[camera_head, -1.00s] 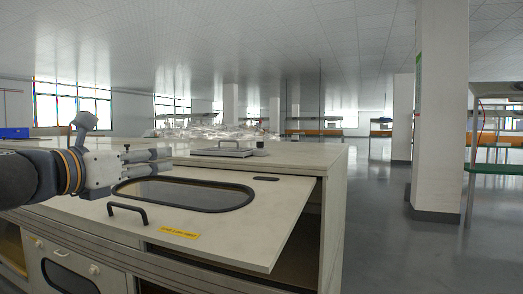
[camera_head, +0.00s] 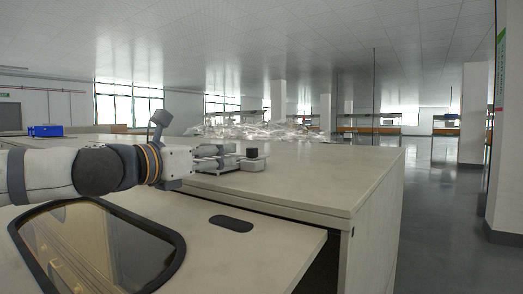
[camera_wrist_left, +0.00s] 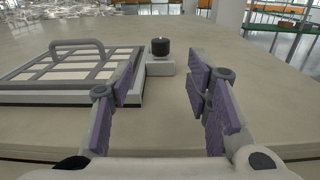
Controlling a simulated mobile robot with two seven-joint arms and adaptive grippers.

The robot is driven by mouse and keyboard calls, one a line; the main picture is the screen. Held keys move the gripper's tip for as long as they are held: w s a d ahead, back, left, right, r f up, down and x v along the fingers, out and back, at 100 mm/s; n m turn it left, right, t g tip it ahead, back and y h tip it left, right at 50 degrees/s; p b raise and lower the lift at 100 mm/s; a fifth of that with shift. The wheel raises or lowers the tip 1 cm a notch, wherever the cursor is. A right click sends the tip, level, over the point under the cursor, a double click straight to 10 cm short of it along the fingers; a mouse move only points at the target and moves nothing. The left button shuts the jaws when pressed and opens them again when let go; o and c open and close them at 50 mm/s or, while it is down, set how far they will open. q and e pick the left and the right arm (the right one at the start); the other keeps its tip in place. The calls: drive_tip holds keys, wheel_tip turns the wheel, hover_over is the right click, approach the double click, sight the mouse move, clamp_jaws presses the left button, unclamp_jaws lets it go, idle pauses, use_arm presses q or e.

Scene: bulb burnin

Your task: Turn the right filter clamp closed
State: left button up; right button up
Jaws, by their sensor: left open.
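The right filter clamp, a black knob (camera_head: 252,152) on a small pale block (camera_head: 252,165), stands on the cabinet top just right of the filter. In the left wrist view the knob (camera_wrist_left: 160,46) shows ahead, between and beyond my open fingers. The filter (camera_wrist_left: 66,92) is a flat grey frame with pale panels and a raised handle (camera_wrist_left: 78,44). My left gripper (camera_wrist_left: 162,85) is open and empty, a short way from the clamp and not touching it. In the head view the left gripper (camera_head: 218,156) hides much of the filter. My right gripper is not shown.
The cabinet top (camera_head: 320,175) is clear right of the clamp. In front, a sloping panel with a dark oval window (camera_head: 95,250) lies below my left arm. Clear, crumpled-looking material (camera_head: 260,131) lies behind. A pillar (camera_head: 505,150) stands at right.

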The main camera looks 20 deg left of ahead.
sight(248, 150)
use_arm(q)
drive_tip(key=x, duration=0.3)
drive_tip(key=shift+w+d+f+b, duration=0.1)
drive_tip(key=shift+w+f+b, duration=0.15)
drive_tip(key=shift+f+b, duration=0.15)
drive_tip(key=x, duration=0.7)
drive_tip(key=shift+d+r, duration=0.1)
drive_tip(key=shift+r, duration=0.2)
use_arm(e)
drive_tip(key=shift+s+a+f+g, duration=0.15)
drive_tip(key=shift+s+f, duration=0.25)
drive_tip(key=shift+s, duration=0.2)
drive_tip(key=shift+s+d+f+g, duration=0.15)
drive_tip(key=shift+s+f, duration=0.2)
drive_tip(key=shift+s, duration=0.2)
use_arm(q)
drive_tip(key=shift+c, duration=0.3)
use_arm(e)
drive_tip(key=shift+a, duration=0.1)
use_arm(q)
clamp_jaws()
